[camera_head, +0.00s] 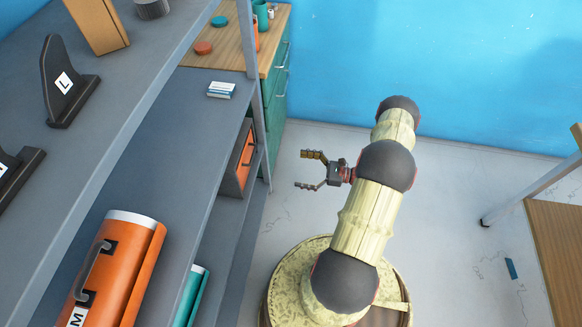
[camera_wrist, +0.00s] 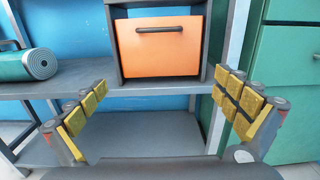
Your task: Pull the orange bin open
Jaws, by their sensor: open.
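The orange bin (camera_wrist: 160,52) sits in a grey housing on a shelf, with a dark bar handle (camera_wrist: 160,29) near the top of its front. Its front looks flush with the housing in the wrist view. In the head view the bin (camera_head: 246,150) shows edge-on at the end of the lower shelf. My gripper (camera_head: 308,170) is open and empty, pointing left toward the shelf with a clear gap to the bin. In the wrist view its yellow-padded fingers (camera_wrist: 165,108) are spread wide, below and to either side of the bin.
A shelf post (camera_head: 254,90) stands beside the bin. A green drawer cabinet (camera_wrist: 285,80) stands to its right in the wrist view. A teal roll (camera_wrist: 28,65) lies on the shelf at left. An orange case (camera_head: 118,270) is on the shelf nearer the head camera. Floor between gripper and shelf is clear.

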